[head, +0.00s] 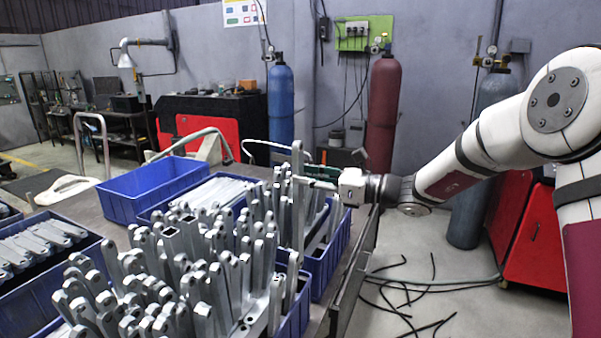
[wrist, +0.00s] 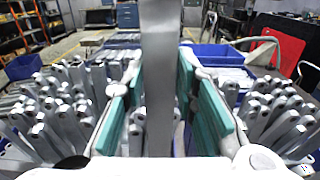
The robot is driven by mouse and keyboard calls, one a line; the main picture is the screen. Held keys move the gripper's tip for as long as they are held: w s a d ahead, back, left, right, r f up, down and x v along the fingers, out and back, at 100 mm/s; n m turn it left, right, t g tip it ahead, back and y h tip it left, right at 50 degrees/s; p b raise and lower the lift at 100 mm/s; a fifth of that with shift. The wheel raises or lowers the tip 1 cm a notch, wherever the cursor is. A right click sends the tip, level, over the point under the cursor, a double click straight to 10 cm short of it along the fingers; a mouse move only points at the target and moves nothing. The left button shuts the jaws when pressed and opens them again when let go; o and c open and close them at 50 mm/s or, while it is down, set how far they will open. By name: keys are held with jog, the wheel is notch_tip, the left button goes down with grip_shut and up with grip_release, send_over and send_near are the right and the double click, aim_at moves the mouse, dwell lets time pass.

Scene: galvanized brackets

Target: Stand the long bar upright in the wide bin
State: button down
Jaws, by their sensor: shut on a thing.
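A long grey metal bar (head: 297,158) stands upright in my gripper (head: 306,181) above the right side of the crowded bars in the head view. In the wrist view the bar (wrist: 160,75) runs vertically between the teal finger pads, which are shut on it. Its lower end is hidden among other bars, so I cannot tell whether it touches anything. A wide blue bin (head: 293,327) in the foreground is packed with upright and leaning grey bars (head: 205,310); most of its walls are hidden.
An empty-looking blue bin (head: 122,207) stands at the back left. Another blue bin (head: 84,264) at left holds flat-lying bars. A blue bin (head: 340,243) is at the table's right edge. Gas cylinders (head: 281,105) stand behind. Cables (head: 405,300) lie on the floor at right.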

aim_at(302, 243)
jog(key=shift+f+b, duration=3.9)
jog(key=shift+f, duration=5.55)
jog(key=c, duration=1.2)
grip_release()
jog(key=shift+f, duration=0.1)
jog(key=v, duration=1.2)
